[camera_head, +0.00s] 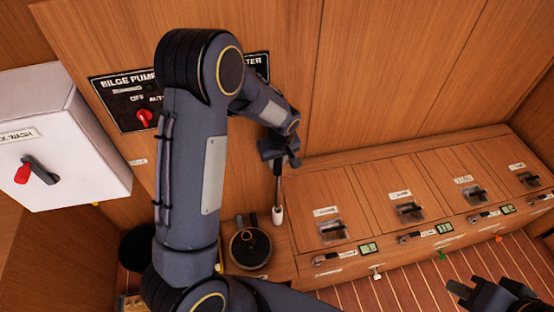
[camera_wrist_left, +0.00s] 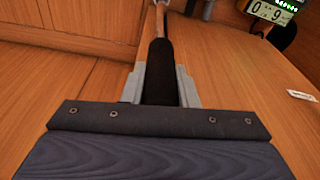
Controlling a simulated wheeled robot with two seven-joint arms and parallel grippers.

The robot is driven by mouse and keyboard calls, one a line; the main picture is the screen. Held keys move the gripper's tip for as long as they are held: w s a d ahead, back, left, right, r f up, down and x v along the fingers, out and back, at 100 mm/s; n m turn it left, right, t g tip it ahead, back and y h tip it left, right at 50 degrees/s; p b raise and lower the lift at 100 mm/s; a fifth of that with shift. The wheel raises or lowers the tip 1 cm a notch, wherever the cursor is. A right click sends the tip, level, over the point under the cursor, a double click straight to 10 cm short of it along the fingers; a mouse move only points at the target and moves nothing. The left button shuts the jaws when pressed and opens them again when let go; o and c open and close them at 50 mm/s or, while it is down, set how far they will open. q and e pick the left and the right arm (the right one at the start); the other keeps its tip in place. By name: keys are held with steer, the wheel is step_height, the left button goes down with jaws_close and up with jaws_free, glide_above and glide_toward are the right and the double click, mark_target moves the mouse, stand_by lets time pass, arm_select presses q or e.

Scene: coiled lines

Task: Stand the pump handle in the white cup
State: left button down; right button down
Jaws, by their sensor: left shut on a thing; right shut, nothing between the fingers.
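My left gripper (camera_head: 279,160) is shut on the dark grip of the pump handle, above the ledge by the wooden wall. The handle (camera_head: 277,190) hangs upright with its thin metal rod pointing down. A small white cup (camera_head: 278,215) is at the rod's lower end; I cannot tell whether the tip is inside it or just in front. In the left wrist view the black grip (camera_wrist_left: 160,72) lies between both fingers (camera_wrist_left: 160,88), with the rod leading away; the cup does not show there. My right gripper (camera_head: 489,294) is shut and empty at the lower right.
A row of wooden lockers (camera_head: 405,195) with latches and small displays lies to the right. A white switch box (camera_head: 60,140) and a bilge pump panel (camera_head: 125,100) are at left.

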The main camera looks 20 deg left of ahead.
mark_target(277, 171)
arm_select(q)
steer(key=shift+f, duration=0.15)
steer(key=shift+f+b, duration=0.35)
steer(key=shift+b, duration=0.15)
steer(key=shift+f+b, duration=2.3)
steer(key=shift+f, duration=0.2)
steer(key=c, duration=0.7)
jaws_free()
steer(key=shift+o, duration=0.2)
steer(key=shift+r, duration=0.15)
steer(key=shift+r+p, duration=2.3)
steer(key=shift+r, duration=1.1)
